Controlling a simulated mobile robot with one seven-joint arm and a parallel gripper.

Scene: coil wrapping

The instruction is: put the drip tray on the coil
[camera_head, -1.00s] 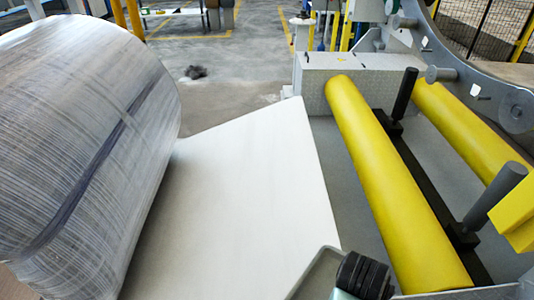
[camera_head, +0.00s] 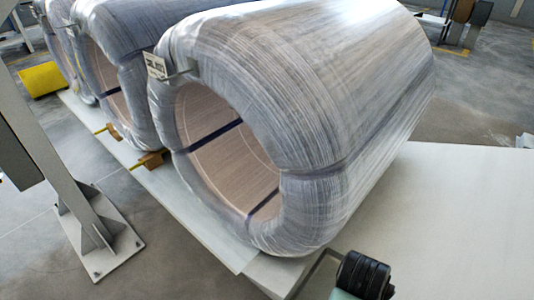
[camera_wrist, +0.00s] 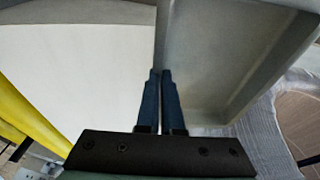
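The drip tray (camera_wrist: 205,65) is a grey shallow tray with raised walls, large in the wrist view. My gripper (camera_wrist: 160,75) has its two blue fingers close together on the tray's wall, holding it. In the head view only a grey edge of the tray shows at the bottom, beside a black ribbed part of my arm. The nearest coil (camera_head: 345,110) is wrapped in clear film, lies on its side and has a tag on its upper rim. Its open bore faces front left. Part of a wrapped coil also shows at the right of the wrist view (camera_wrist: 272,112).
More wrapped coils (camera_head: 115,45) stand in a row to the left. A grey post with a bolted foot (camera_head: 100,230) stands at the left. A pale flat surface (camera_head: 440,220) lies to the right. A yellow piece (camera_head: 42,80) lies at the far left.

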